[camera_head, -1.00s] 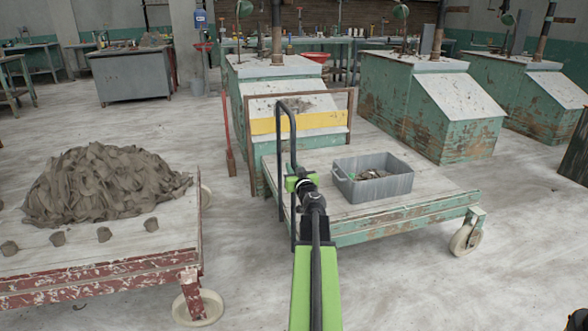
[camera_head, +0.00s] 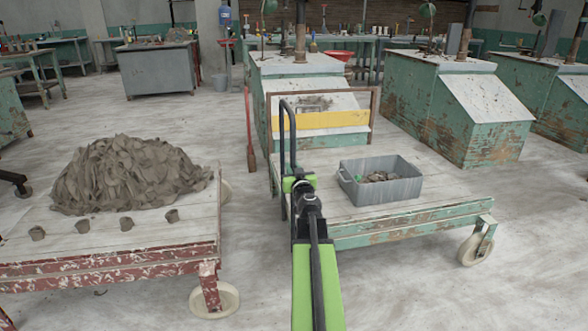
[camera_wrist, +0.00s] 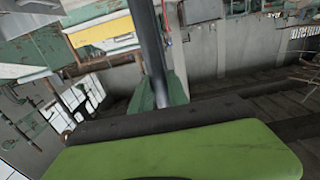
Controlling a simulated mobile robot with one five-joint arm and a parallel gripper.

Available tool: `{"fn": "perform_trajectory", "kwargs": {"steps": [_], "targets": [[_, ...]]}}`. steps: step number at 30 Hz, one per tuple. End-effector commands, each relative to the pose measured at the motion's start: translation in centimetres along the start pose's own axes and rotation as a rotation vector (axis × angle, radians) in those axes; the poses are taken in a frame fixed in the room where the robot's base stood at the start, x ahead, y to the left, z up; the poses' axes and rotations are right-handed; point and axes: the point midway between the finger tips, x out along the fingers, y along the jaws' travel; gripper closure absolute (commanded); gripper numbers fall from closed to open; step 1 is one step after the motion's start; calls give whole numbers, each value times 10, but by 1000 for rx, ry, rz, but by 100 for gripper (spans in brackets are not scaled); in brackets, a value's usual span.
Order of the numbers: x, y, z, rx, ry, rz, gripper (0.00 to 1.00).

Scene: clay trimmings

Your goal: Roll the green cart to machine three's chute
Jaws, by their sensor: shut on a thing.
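The green cart (camera_head: 400,222) stands right of centre, a low flat deck on pale wheels with worn green sides. A black tubular handle (camera_head: 284,122) rises at its left end. My gripper (camera_head: 299,185) is shut on this handle, low on its upright. In the wrist view, the dark handle bar (camera_wrist: 148,45) runs up from behind my green finger. A grey bin (camera_head: 382,182) with clay scraps sits on the deck. Several green machines with sloped pale tops stand behind: one (camera_head: 300,105) close past the cart, one (camera_head: 440,110) further right. I cannot tell which is machine three.
A red-sided cart (camera_head: 120,258) heaped with clay trimmings (camera_head: 130,175) stands close on the left. A red-handled tool (camera_head: 249,135) stands upright between the carts. A grey cabinet (camera_head: 158,72) is at the back left. Open floor lies at front right.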

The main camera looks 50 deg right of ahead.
Motion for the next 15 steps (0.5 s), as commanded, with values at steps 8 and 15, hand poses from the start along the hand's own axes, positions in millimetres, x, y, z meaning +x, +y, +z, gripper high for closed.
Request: {"fn": "perform_trajectory", "kwargs": {"steps": [8,15], "targets": [[0,-39,0,1,0,-17,100],[0,-63,0,0,0,-9,100]]}}
